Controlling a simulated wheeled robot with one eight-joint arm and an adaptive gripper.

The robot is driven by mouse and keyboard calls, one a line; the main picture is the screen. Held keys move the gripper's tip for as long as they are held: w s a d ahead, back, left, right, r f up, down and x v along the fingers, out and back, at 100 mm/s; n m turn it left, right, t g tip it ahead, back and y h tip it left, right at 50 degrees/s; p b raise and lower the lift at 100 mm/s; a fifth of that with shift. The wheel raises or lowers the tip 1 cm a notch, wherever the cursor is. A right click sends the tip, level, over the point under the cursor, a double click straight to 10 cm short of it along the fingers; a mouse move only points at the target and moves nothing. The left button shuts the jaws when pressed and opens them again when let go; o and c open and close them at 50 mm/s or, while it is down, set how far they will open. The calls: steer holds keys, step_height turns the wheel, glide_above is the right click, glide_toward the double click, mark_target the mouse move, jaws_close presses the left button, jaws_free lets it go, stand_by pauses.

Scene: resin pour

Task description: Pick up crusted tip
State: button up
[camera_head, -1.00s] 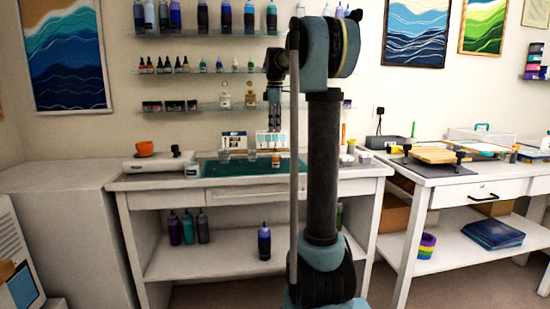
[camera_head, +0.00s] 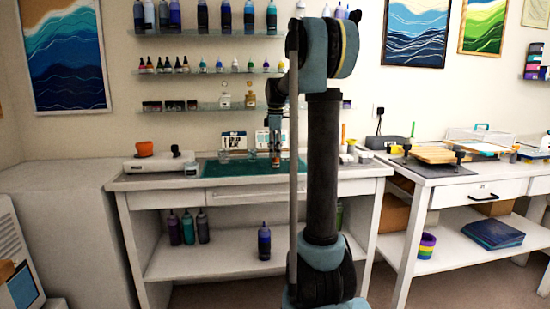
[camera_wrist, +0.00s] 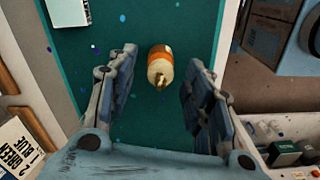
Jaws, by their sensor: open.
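A small bottle with an orange-and-white label and a tan, crusted-looking tip (camera_wrist: 160,67) is on the teal mat (camera_wrist: 182,22) in the wrist view. The bottle stays between my gripper's fingers (camera_wrist: 158,82), with a clear gap on each side. My gripper is open and empty. In the head view my gripper (camera_head: 275,150) points down over the mat (camera_head: 225,169) on the workbench. The bottle is mostly hidden behind my gripper there, with only a bit of orange showing near its lower end.
Bottle shelves (camera_head: 205,72) hang behind.

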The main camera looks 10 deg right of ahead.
steer(key=c, duration=0.8)
steer(key=shift+o, duration=0.2)
step_height(320, 180, up, 13)
stand_by(0.8)
